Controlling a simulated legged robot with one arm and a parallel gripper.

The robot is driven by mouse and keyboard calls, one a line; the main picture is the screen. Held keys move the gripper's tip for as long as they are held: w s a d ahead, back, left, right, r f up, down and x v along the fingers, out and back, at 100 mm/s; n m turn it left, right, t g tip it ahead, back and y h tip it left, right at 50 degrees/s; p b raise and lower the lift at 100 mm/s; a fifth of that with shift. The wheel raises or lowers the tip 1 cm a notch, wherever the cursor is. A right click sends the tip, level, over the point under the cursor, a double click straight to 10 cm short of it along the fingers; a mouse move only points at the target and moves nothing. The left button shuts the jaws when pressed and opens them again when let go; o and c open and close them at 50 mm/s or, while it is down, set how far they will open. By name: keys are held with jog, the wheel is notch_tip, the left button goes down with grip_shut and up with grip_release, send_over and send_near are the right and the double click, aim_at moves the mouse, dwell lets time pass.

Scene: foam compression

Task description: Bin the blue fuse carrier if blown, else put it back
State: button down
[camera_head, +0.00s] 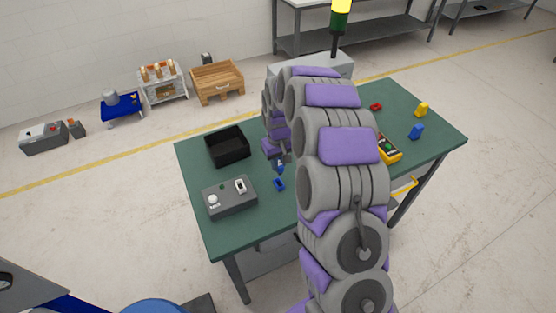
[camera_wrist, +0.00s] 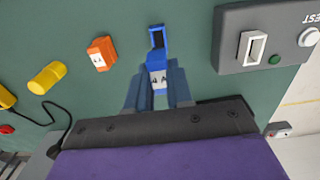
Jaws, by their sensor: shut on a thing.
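My gripper (camera_wrist: 158,88) is shut on the blue fuse carrier (camera_wrist: 158,76), which has a white label with small dark marks. In the wrist view a blue rectangular frame with a dark middle (camera_wrist: 157,38) lies just beyond the label; I cannot tell whether it is part of the carrier. In the head view this blue frame (camera_head: 279,184) shows just below my gripper (camera_head: 279,168), over the green table. The black bin (camera_head: 228,146) stands behind and left of my gripper. The grey test box (camera_head: 230,198), with a white slot piece, round button and green lamp, is left of it.
An orange fuse piece (camera_wrist: 101,53) and a yellow cylinder (camera_wrist: 46,78) lie on the table. A yellow meter (camera_head: 389,149) is right of my arm. Red (camera_head: 376,107), yellow (camera_head: 422,109) and blue (camera_head: 416,132) pieces lie at the right. My arm hides the table's middle.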

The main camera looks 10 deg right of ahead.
aim_at(279, 171)
jog(key=shift+f+b, duration=0.45)
jog(key=shift+f, duration=2.1)
jog(key=shift+f, duration=1.3)
jog(key=c, duration=0.9)
grip_release()
jog(key=shift+f, duration=0.1)
jog(key=shift+r+p, duration=0.75)
jog(key=shift+r, duration=2.3)
jog(key=shift+r, duration=0.1)
